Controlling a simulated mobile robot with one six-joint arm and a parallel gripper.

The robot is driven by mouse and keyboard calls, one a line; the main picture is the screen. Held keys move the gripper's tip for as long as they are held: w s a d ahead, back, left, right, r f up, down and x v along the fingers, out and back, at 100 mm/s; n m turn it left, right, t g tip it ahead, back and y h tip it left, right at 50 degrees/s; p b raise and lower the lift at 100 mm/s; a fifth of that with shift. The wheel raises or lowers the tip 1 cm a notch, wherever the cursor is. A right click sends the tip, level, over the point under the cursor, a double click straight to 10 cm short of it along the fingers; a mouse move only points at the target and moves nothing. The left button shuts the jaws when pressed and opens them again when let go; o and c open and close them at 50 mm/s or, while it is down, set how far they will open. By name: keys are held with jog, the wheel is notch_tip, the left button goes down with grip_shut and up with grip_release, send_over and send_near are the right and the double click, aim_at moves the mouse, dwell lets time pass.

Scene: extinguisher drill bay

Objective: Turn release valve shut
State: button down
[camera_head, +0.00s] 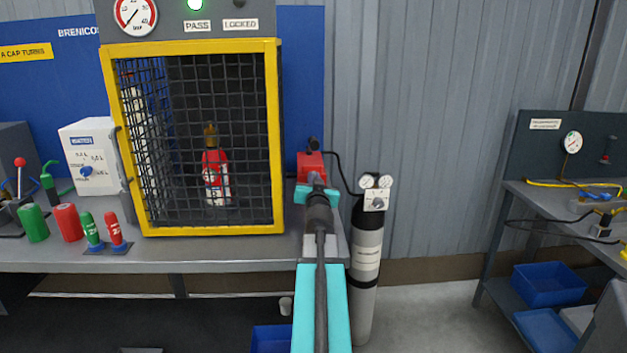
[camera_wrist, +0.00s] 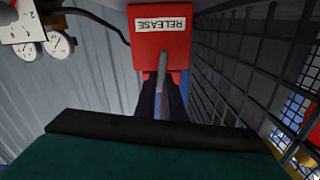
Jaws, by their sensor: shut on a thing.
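The release valve is a red block (camera_head: 311,163) at the right end of the bench, beside the yellow-framed cage. In the wrist view the red block (camera_wrist: 160,45) bears a white RELEASE label, and a grey metal lever (camera_wrist: 161,75) sticks out from it. My gripper (camera_head: 317,181) is at the front of the block. In the wrist view the dark fingers of my gripper (camera_wrist: 161,98) stand either side of the lever and are shut on it. The fingers hide part of the lever, and my wrist hides part of the block in the head view.
The mesh cage (camera_head: 275,130) holds a red extinguisher (camera_head: 214,178) close to the left of my arm. A grey cylinder (camera_head: 366,250) with gauges stands close on the right. A black hose (camera_head: 343,165) runs between block and cylinder.

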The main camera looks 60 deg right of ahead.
jog(key=m, duration=0.8)
jog(key=s+f+m, duration=0.1)
jog(key=m, duration=0.3)
jog(key=shift+d+p, duration=0.35)
jog(key=shift+p, duration=0.05)
jog(key=shift+f+m, duration=0.15)
jog(key=shift+m, duration=0.8)
jog(key=shift+f+m, duration=0.15)
jog(key=shift+m, duration=0.8)
jog(key=c, duration=1.8)
grip_release()
jog(key=shift+c, duration=0.2)
jog(key=shift+s+a+p, duration=0.1)
jog(key=shift+a+p, duration=0.05)
jog(key=shift+p, duration=0.15)
